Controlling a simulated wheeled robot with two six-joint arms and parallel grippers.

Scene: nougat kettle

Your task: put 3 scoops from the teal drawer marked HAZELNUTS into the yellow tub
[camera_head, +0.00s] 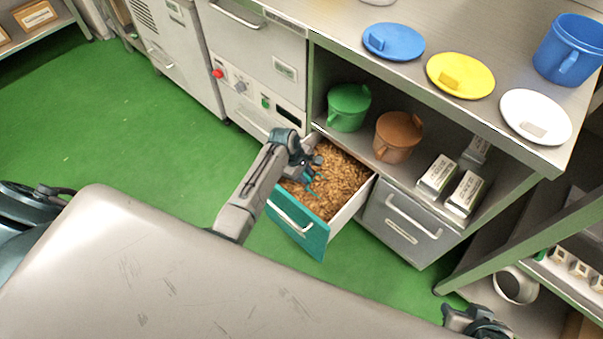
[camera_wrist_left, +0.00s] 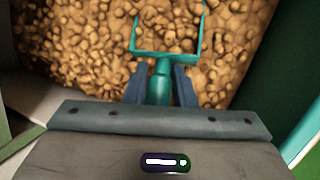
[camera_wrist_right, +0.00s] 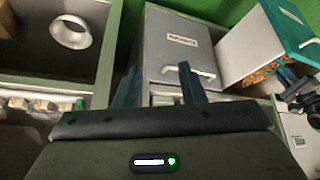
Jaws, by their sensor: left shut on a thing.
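The teal drawer (camera_head: 300,226) stands pulled out, full of brown nuts (camera_head: 340,183); it also shows in the right wrist view (camera_wrist_right: 284,22). I cannot read its marking. My left gripper (camera_head: 305,168) is over the drawer, shut on the handle of a teal scoop (camera_wrist_left: 164,82). The scoop's open frame is at the nuts (camera_wrist_left: 90,40) in the left wrist view; I cannot tell how deep it sits or how much it holds. My right gripper (camera_wrist_right: 160,88) is open and empty, away from the drawer. I see no yellow tub, only a yellow lid (camera_head: 460,75) on the counter.
A blue lid (camera_head: 393,42), a white lid (camera_head: 536,117) and a blue tub (camera_head: 570,50) are on the counter. A green tub (camera_head: 348,108) and a brown tub (camera_head: 398,136) stand on the shelf below. A closed grey drawer (camera_head: 408,224) is beside the teal one.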

